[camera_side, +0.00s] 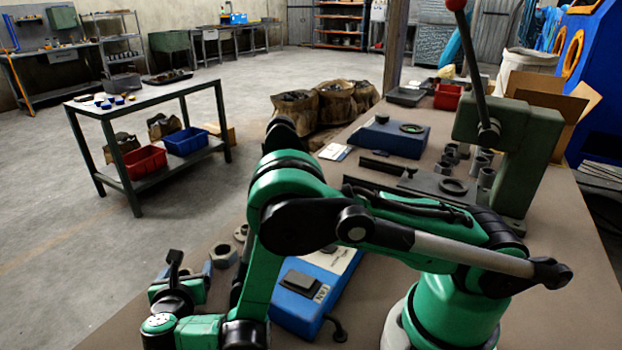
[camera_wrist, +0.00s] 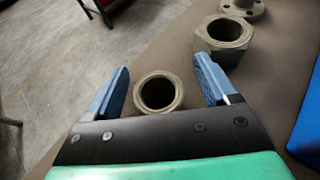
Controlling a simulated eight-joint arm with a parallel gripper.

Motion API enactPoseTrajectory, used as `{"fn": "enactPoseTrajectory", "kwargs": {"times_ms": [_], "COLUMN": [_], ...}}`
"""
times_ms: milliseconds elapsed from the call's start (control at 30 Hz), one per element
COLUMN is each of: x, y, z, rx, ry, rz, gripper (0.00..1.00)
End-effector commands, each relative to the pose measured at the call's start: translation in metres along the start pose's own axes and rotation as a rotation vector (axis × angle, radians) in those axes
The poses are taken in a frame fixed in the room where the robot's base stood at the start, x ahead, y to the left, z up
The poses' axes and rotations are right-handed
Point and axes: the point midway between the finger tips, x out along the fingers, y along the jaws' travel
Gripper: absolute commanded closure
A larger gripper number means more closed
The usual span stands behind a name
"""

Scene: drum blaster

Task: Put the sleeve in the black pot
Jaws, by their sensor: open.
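A grey hollow sleeve (camera_wrist: 158,92) with an open round top stands on the brown bench top in the wrist view. My gripper (camera_wrist: 162,88) is open, with one blue finger on each side of the sleeve. Gaps show between the fingers and the sleeve's rim. In the side view my gripper (camera_side: 190,278) is low over the bench's near left part, and the sleeve there is hidden or cannot be told from the gripper. I cannot make out a black pot in either view.
A large hex nut (camera_wrist: 226,38) stands just beyond the right finger, with a flange (camera_wrist: 245,7) behind it. A blue box (camera_side: 313,290) lies to the right of my gripper. The bench's left edge is close. A green press (camera_side: 520,150) stands far right.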

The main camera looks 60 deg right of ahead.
Motion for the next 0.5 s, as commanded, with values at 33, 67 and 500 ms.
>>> {"fn": "enactPoseTrajectory", "kwargs": {"times_ms": [33,67,500], "x": [-0.0001,-0.0001,-0.0004], "y": [0.0000,0.0000,0.0000], "z": [0.0000,0.0000,0.0002], "rx": [0.000,0.000,0.001], "ry": [0.000,0.000,0.000], "rz": [0.000,0.000,0.000], "gripper": [0.21,0.21,1.00]}}
